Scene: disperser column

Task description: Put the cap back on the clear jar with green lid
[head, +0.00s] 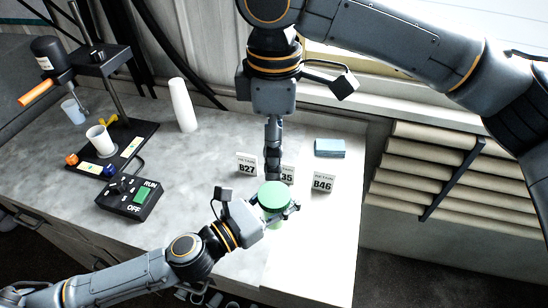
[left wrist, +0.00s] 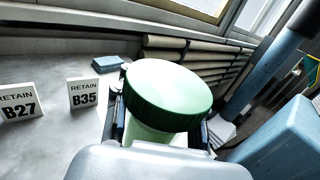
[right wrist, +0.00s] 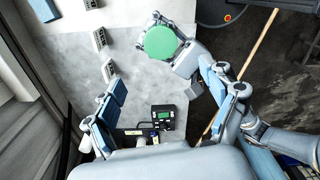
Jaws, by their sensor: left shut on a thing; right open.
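The green lid (head: 273,195) sits over a pale green jar body (head: 277,223) near the counter's front edge. In the left wrist view the lid (left wrist: 168,95) is large and covers the top of the jar body (left wrist: 150,138); I cannot tell whether it is fully seated. My left gripper (head: 280,212) is shut around the jar, below the lid. My right gripper (head: 273,168) points down just behind the jar, near the B35 card, open and empty, apart from the lid. In the right wrist view the lid (right wrist: 160,43) shows from above, beyond the fingers.
Cards B27 (head: 246,164), B35 (head: 287,175) and B46 (head: 322,182) stand behind the jar. A blue block (head: 329,148) lies at the back right. A control box (head: 130,197), disperser stand (head: 112,95) and white cylinder (head: 183,105) are at left. The counter between is clear.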

